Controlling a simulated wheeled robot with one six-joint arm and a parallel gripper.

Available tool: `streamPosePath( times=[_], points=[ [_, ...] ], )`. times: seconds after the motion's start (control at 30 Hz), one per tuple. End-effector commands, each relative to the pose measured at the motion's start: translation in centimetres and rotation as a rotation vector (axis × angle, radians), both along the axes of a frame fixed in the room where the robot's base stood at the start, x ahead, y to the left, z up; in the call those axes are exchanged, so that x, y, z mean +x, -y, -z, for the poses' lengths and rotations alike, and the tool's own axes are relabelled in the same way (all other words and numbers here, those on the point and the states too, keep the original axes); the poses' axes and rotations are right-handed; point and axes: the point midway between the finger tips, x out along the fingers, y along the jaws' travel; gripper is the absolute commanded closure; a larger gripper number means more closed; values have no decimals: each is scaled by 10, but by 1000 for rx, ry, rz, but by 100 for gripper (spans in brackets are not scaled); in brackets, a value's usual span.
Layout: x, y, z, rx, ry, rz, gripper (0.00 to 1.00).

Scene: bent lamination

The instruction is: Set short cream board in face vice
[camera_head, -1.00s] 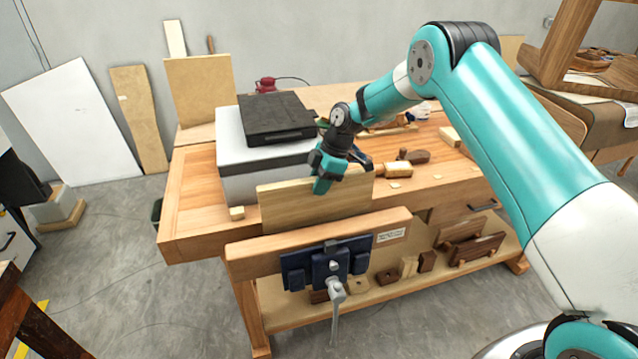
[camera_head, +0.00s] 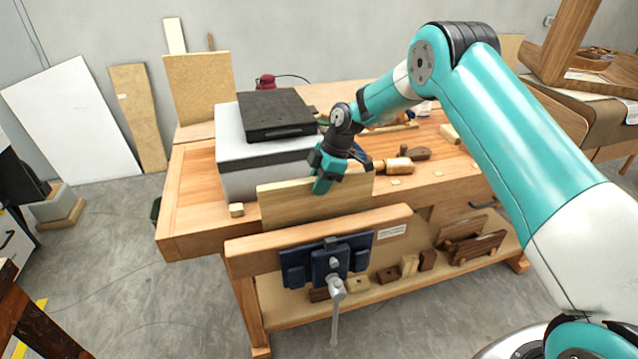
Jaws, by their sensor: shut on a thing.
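The short cream board (camera_head: 287,205) stands upright on its long edge at the front of the workbench, behind the wooden front jaw (camera_head: 300,242) of the face vice. Its lower edge is hidden by that jaw, so I cannot tell how deep it sits or whether the jaw touches it. My gripper (camera_head: 325,184) is shut on the board's top edge, right of its middle. The vice's dark blue metal body (camera_head: 330,262) and grey handle (camera_head: 335,300) are on the front of the jaw.
A grey-white box with a black case (camera_head: 275,115) on top stands on the bench (camera_head: 185,205) behind the board. A small wood block (camera_head: 236,210) lies left of the board. Several blocks rest on the lower shelf.

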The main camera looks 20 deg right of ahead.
Motion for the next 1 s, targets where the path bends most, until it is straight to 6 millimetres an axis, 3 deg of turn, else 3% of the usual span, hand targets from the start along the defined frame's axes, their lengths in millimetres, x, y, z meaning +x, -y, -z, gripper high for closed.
streamPosePath(
  times=[1.0],
  points=[
    [1,0,11,1,3,-1,100]
  ],
)
